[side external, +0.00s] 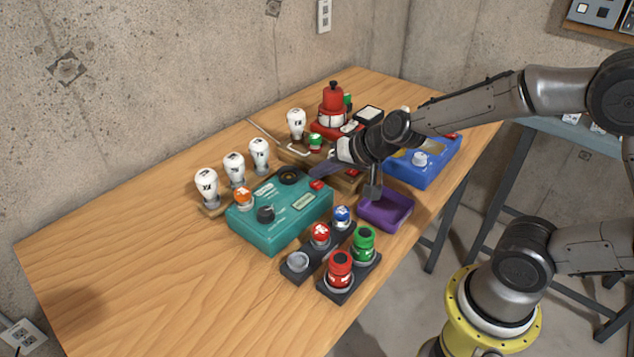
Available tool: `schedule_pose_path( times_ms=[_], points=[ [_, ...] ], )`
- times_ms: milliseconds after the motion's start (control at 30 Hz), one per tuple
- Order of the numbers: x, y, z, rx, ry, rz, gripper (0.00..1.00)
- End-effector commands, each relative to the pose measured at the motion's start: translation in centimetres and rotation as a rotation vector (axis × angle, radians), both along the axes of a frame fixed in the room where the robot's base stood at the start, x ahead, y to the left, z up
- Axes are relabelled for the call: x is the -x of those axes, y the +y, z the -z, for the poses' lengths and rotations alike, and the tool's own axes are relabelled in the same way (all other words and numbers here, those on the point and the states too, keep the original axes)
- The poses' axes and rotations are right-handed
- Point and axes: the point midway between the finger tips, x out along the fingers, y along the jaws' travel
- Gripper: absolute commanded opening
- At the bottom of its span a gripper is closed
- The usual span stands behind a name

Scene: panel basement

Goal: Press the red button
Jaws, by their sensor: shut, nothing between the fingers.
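My gripper (373,192) points down with its fingers shut and empty, over or just in front of the purple tray (398,222); its exact height is hard to tell. Several red parts could be the red button. A small red button (317,185) sits on the right rear corner of the teal box (283,235), left of my gripper. A red-topped knob (320,234) and a red cylinder (340,267) stand on dark bases nearer the front. A large red device (333,98) stands farther back. My wrist hides part of the panels behind it.
A green cylinder (363,243), a blue knob (341,215) and a grey knob (298,262) stand near the red ones. White bulbs (234,167) line the back left. A blue box (428,168) is at right. The wooden table (130,255) is clear at left.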

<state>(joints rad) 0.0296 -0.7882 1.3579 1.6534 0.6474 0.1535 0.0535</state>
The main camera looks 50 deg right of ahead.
Motion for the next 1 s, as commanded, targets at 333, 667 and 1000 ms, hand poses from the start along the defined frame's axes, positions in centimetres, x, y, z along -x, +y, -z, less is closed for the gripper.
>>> schedule_pose_path(
  times_ms=[333, 667, 1000],
  points=[
    [-0.01, -0.01, 0.67, 0.000, -0.001, 0.001, 0.00],
    [0.00, 0.00, 0.77, 0.000, 0.000, 0.000, 0.00],
    [-0.01, -0.01, 1.12, 0.000, 0.000, 0.000, 0.00]
  ],
)
